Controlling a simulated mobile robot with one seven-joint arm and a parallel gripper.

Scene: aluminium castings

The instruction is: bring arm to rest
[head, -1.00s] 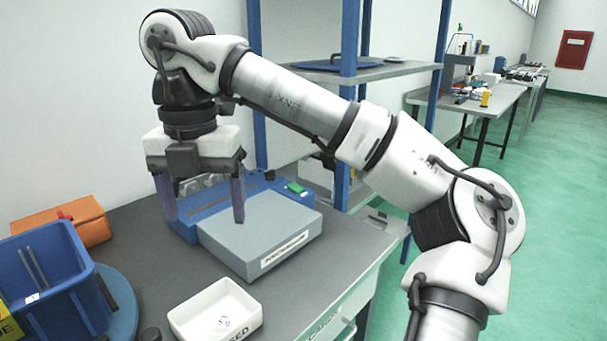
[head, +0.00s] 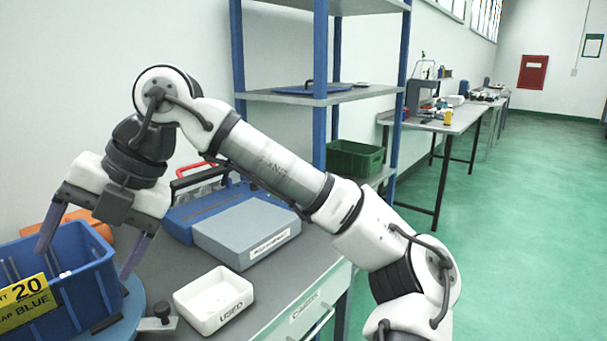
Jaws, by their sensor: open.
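My gripper (head: 90,258) is open, with its two fingers spread wide and nothing seen between them. It is tilted and hangs over the blue bin (head: 85,290) at the left of the head view. One finger is in front of the bin's back part and the other is near its right side; I cannot tell whether either touches it. My arm (head: 275,168) reaches from the lower right up and across to the left, bent at the elbow above the bench.
The bench (head: 165,262) holds a grey box (head: 245,228), a blue case (head: 190,215), a white tray (head: 213,300) marked USED, and an orange thing (head: 75,218). The bin stands on a blue round base (head: 130,310). A blue-post shelf (head: 320,95) rises behind. Green floor at right is clear.

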